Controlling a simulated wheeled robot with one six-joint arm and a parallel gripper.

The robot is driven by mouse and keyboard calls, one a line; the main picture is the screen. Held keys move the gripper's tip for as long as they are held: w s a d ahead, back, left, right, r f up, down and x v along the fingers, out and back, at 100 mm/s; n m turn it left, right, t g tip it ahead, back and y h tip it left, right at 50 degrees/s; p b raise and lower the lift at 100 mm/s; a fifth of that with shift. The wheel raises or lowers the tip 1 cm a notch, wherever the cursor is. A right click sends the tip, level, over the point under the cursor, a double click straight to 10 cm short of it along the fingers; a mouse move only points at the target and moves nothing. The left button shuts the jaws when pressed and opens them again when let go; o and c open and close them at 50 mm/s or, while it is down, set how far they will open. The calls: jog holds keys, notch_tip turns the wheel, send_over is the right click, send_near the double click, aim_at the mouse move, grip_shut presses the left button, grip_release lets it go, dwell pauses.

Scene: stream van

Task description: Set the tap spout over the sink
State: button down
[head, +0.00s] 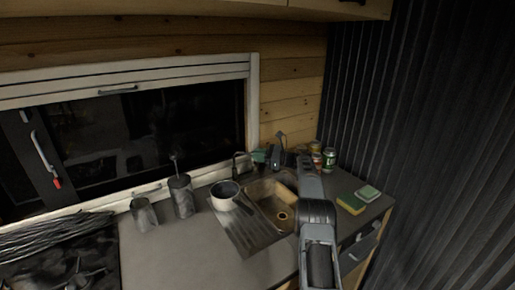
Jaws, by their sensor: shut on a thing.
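The tap spout (240,156) is a thin dark bent pipe at the back left of the sink, by the window frame's corner. The sink (258,190) is a brownish rectangular basin with a round drain, set in the counter. My gripper (272,157) is at the sink's back edge, to the right of the tap's upright part. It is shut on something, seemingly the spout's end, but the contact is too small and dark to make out. My arm reaches in from the front right and covers the sink's right side.
A dark canister (181,196) and a grey cup (143,214) stand further left. Jars (329,159) and a yellow-green sponge (351,204) are at the right. The front left counter is clear.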

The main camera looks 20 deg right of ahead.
dwell(0.3)
jog(key=c, duration=1.1)
grip_release()
jog(key=shift+c, duration=0.2)
jog(key=shift+d, duration=0.2)
jog(key=b+v, duration=0.1)
jog(key=v, duration=1.2)
jog(key=shift+d, duration=0.25)
jog(key=shift+s, duration=0.1)
